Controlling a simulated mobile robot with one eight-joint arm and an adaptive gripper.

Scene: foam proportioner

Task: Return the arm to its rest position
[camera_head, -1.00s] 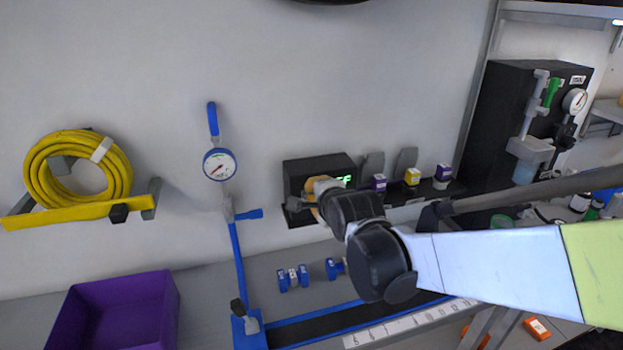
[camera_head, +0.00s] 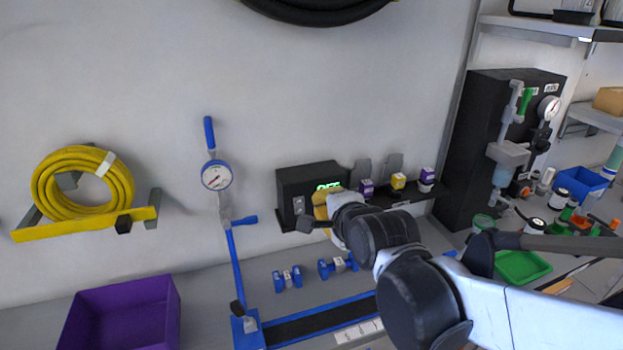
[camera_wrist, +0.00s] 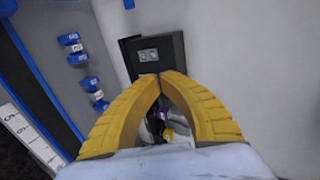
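My arm reaches in from the lower right of the head view, its white and black links bent towards the wall. My gripper (camera_head: 322,206) shows there as a bit of yellow in front of the black display box (camera_head: 298,188), partly hidden by the wrist. In the wrist view the two yellow fingers of my gripper (camera_wrist: 160,76) meet at their tips, with nothing held between them. The black box (camera_wrist: 150,52) with a small panel lies just beyond the tips in that view. I cannot tell the exact gap to it.
Small purple and yellow boxes stand on the wall shelf (camera_head: 428,197). A blue stand with a gauge (camera_head: 216,175), blue fittings (camera_head: 287,278) and a purple bin (camera_head: 120,318) are left of my arm. A green tray (camera_head: 522,266) and bottles lie right.

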